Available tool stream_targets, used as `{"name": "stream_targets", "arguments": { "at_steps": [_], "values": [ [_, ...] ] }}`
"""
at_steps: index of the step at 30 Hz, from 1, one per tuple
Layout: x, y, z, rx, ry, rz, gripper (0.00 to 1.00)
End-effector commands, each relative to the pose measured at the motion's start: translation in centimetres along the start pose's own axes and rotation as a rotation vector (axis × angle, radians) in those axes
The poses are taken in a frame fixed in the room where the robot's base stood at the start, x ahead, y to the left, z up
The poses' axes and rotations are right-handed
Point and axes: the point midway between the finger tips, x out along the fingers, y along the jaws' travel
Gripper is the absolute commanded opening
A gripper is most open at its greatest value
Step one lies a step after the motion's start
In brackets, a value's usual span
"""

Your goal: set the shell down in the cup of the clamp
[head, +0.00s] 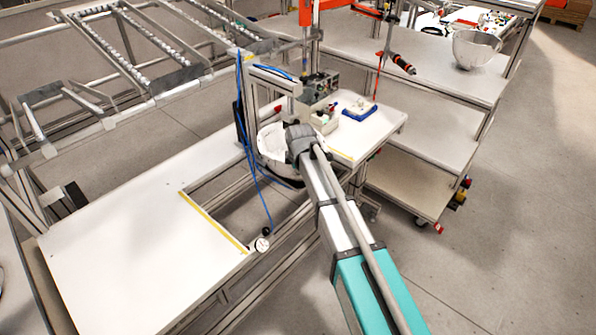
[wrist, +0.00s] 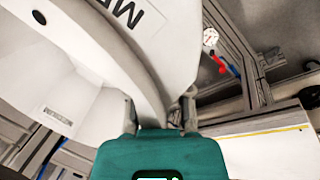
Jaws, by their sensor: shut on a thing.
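The white helmet shell (head: 270,146) is at the gap between the two white worktops in the head view, in front of the clamp station. In the wrist view the shell (wrist: 95,55) fills the left and upper middle, with dark lettering on its outside. My gripper (wrist: 160,112) is shut on the shell's edge, one finger on each side of the wall. In the head view my gripper (head: 298,138) covers the shell's right side.
Blue hoses (head: 251,160) hang left of the shell down to a round gauge (head: 262,244). The left worktop (head: 130,250) is mostly clear.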

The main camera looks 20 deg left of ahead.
Motion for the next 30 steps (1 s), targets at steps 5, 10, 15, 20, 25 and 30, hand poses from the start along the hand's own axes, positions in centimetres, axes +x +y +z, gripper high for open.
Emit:
{"name": "stream_targets", "arguments": {
  "at_steps": [5, 10, 15, 20, 25, 30],
  "values": [
    [-0.02, 0.02, -0.01, 0.000, 0.000, 0.001, 0.00],
    [0.02, 0.01, -0.03, 0.000, 0.000, 0.001, 0.00],
    [0.23, -0.06, -0.03, 0.000, 0.000, 0.001, 0.00],
    [0.28, -0.07, -0.04, 0.000, 0.000, 0.001, 0.00],
    [0.26, -0.07, -0.04, 0.000, 0.000, 0.001, 0.00],
    [0.26, -0.08, -0.05, -0.001, 0.000, 0.001, 0.59]
  ]
}}
